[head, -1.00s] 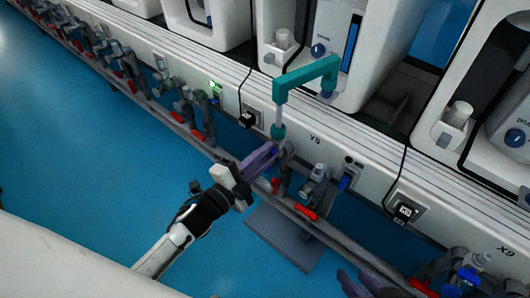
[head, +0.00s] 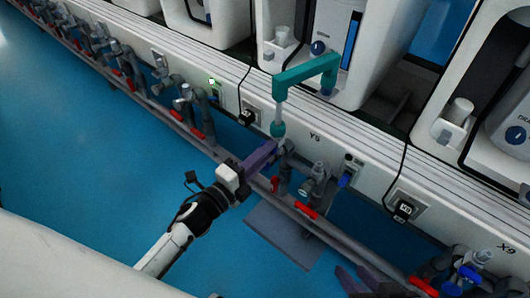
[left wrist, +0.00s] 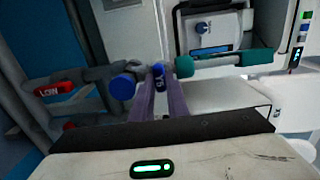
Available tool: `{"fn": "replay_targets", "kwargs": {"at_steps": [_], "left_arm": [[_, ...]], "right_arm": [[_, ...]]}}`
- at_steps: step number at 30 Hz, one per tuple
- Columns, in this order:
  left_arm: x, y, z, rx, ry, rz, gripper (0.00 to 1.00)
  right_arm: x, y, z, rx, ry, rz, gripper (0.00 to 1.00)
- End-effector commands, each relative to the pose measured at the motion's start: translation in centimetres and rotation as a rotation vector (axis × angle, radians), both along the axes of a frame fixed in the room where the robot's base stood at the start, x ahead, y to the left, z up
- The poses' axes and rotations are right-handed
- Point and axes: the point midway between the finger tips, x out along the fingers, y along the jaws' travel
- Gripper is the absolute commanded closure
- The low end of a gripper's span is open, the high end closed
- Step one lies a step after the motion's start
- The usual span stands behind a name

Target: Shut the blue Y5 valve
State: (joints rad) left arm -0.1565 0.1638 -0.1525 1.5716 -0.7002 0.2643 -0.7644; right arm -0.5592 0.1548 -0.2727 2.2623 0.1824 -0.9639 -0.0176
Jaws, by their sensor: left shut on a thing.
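The Y5 label (head: 314,136) is on the white wall panel, above a grey pipe with a valve. My left gripper (head: 276,147) reaches in from the left with its purple fingers at that valve. In the left wrist view the fingers are closed on a small blue valve handle (left wrist: 158,76), which shows between the fingertips. The fingers hide most of the handle in the head view. My right gripper (head: 358,280) shows only as purple fingertips at the bottom edge, apart and with nothing visible between them.
A teal pipe (head: 308,71) arches just above the valve. A blue round knob (left wrist: 124,87) sits just left of the fingers in the wrist view. Grey pipes with red labels (head: 306,210) line the panel. A grey plate (head: 280,236) lies below; blue floor is clear at left.

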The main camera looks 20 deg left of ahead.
Motion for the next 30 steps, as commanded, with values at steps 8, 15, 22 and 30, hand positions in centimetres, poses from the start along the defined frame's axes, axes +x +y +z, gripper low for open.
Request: {"fn": "replay_targets", "kwargs": {"at_steps": [8,15,22,30], "left_arm": [[0.0,0.0,-0.1,0.003,0.0,0.0,0.83],[0.0,0.0,0.0,0.002,0.0,0.0,0.67],[-0.6,0.2,-0.1,0.001,0.003,0.0,0.67],[-5.1,1.8,0.0,0.002,0.006,0.001,0.67]], "right_arm": [[-0.1,0.0,0.0,0.0,0.001,-0.001,0.69],[-0.3,0.0,-0.2,0.0,0.008,0.0,0.69],[-0.4,-0.1,0.0,0.0,0.008,-0.003,0.69],[-0.1,-0.7,1.0,0.003,-0.024,-0.031,0.69]]}}
